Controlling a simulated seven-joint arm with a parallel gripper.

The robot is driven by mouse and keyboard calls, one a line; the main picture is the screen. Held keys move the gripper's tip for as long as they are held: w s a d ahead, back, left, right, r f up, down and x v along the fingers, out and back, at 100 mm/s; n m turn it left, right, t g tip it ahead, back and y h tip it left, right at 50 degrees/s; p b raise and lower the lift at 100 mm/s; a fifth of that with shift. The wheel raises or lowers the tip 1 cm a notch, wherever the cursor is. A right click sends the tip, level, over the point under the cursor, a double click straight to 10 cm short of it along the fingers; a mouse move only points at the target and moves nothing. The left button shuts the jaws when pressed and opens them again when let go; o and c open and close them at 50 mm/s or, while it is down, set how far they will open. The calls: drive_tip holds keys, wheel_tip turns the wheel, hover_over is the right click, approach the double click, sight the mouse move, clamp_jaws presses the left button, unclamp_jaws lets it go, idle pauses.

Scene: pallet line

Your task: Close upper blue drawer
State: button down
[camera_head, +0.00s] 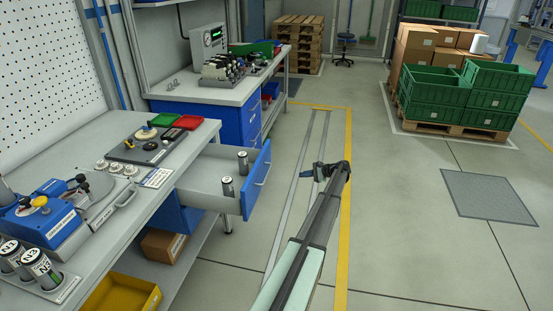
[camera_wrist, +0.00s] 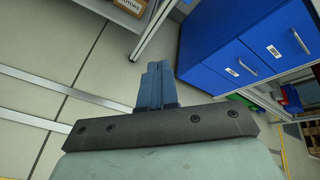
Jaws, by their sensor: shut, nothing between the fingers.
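The upper blue drawer is pulled out from the near workbench in the head view. Its blue front panel (camera_head: 257,180) has a light handle and faces right. Two dark cylinders with light tops, a nearer one (camera_head: 228,187) and a farther one (camera_head: 243,162), stand inside the grey drawer tray. My gripper (camera_head: 303,187) is to the right of the drawer front, over the floor, with a visible gap between them. In the wrist view its blue fingers (camera_wrist: 155,82) are together and empty. The pulled-out drawer is not clearly seen in the wrist view.
The near workbench (camera_head: 190,140) carries trays and devices. A cardboard box (camera_head: 163,245) and a yellow bin (camera_head: 122,296) sit below. A second bench has a blue cabinet (camera_head: 235,121), also in the wrist view (camera_wrist: 250,45). The floor around my gripper is clear.

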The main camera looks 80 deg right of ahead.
sight(220, 149)
wheel_tip(220, 149, up, 7)
drive_tip(key=w+d+m+t+y, duration=0.1)
drive_tip(key=d+m+t, duration=0.1)
drive_tip(key=m+t, duration=0.45)
drive_tip(key=w+m+g, duration=0.1)
drive_tip(key=w+g, duration=0.1)
drive_tip(key=w, duration=1.2)
drive_tip(key=shift+w, duration=0.15)
drive_tip(key=w, duration=3)
drive_tip(key=shift+w, duration=0.5)
drive_tip(key=shift+s, duration=0.1)
drive_tip(key=s, duration=1.5)
